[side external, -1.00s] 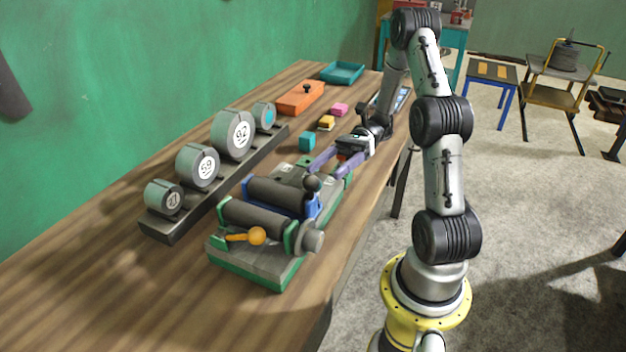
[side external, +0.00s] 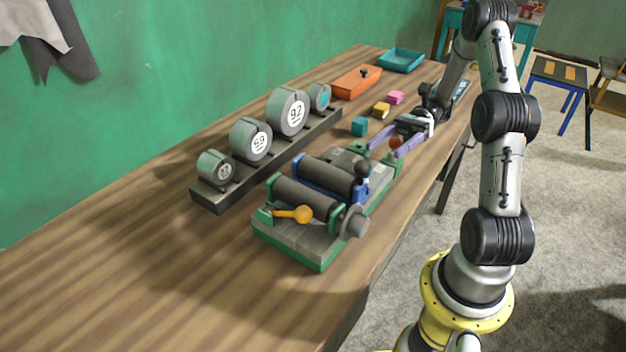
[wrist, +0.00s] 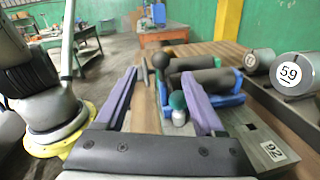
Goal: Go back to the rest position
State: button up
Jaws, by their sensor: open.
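My gripper (side external: 384,149) has two purple fingers spread apart with a gap between them. It is low over the right edge of the workbench (side external: 110,285), behind the far end of the roller device (side external: 308,245). In the wrist view the fingers (wrist: 160,76) point toward the device, and a green-topped grey knob (wrist: 178,108) shows between them. I cannot tell its exact distance from the fingers. A small red part (side external: 397,142) shows between the fingers in the side view; I cannot tell what it belongs to. Nothing is visibly gripped.
A dark rack (side external: 232,192) holds several numbered grey cylinders left of the device. A teal cube (side external: 359,126), yellow block (side external: 381,110) and pink block (side external: 396,97) lie beyond. An orange box (side external: 357,82) and teal tray (side external: 402,60) are at the back. The near bench is clear.

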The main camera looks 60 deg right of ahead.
jog(key=a+r+n+g+h, duration=0.1)
jog(key=a+r, duration=0.1)
jog(key=a, duration=0.1)
jog(key=a+r+n+g+h, duration=0.1)
jog(key=a+r+n+g, duration=0.2)
jog(key=a+r+n, duration=0.1)
jog(key=a, duration=0.1)
jog(key=shift+a+r+h, duration=0.2)
jog(key=shift+a+h, duration=0.1)
jog(key=shift+h, duration=0.1)
jog(key=s+a+n+t+h, duration=0.2)
jog(key=s+a+n+h, duration=0.7)
jog(key=s+n+h, duration=0.25)
jog(key=w+d+n+t+h, duration=0.2)
jog(key=d+n+t, duration=0.1)
jog(key=w+d+n+t+h, duration=0.1)
jog(key=n+t, duration=0.1)
jog(key=shift+d+r, duration=0.4)
jog(key=shift+c, duration=0.2)
